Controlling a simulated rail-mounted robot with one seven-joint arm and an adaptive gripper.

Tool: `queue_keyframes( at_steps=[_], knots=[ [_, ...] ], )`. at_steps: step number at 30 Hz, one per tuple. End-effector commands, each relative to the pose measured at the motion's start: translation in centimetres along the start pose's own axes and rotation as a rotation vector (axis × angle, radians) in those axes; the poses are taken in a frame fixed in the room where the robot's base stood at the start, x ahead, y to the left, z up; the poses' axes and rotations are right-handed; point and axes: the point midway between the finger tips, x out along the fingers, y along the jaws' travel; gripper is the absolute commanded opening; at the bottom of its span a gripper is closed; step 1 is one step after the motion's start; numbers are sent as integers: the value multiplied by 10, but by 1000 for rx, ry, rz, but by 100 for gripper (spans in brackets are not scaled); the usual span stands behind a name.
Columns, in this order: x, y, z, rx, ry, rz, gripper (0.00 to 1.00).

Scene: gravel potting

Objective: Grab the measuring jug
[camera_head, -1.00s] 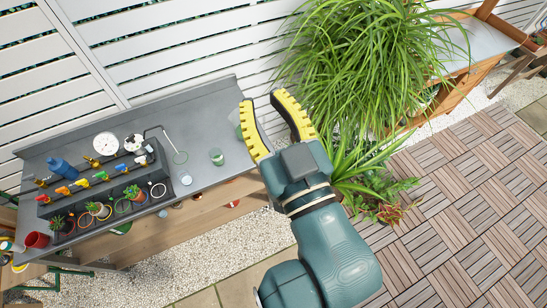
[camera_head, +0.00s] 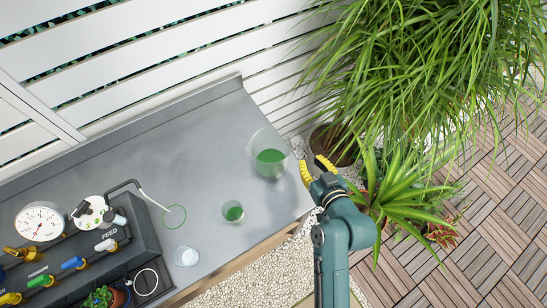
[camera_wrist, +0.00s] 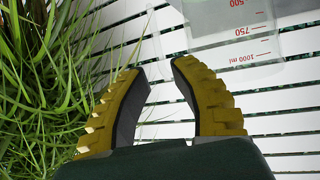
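The measuring jug (camera_head: 268,140) is clear, holds green liquid at its bottom and stands near the right end of the grey bench. In the wrist view its clear wall (camera_wrist: 240,45) shows at the top right with red marks for 500, 750 and 1000 ml. A narrow clear part, possibly its handle, shows beside the wall. My gripper (camera_head: 314,167) is just right of the jug, by the bench end. Its yellow-padded fingers (camera_wrist: 157,70) are open and empty, with the jug wall beyond their tips.
A smaller cup with green liquid (camera_head: 233,212) and a clear cup (camera_head: 186,256) stand left of the jug. A dark console with a gauge (camera_head: 41,222) and valves is at the lower left. Leafy plants (camera_head: 400,90) crowd the right. A slatted white fence (camera_head: 190,50) stands behind.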

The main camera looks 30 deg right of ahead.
Motion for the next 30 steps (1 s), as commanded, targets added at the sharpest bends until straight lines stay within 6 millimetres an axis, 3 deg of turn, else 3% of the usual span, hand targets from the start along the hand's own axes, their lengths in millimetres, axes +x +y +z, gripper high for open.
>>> queue_keyframes(
  at_steps=[3,8,15,24,25,28,30],
  knots=[
    [26,0,1,-2,0,-1,25],
    [41,0,1,-1,1,-1,25],
    [82,3,4,-1,1,-1,25],
    [89,3,2,-1,0,0,25],
    [89,3,2,-1,0,0,23],
    [89,3,2,-1,0,0,4],
    [89,3,2,-1,0,0,0]
  ],
)
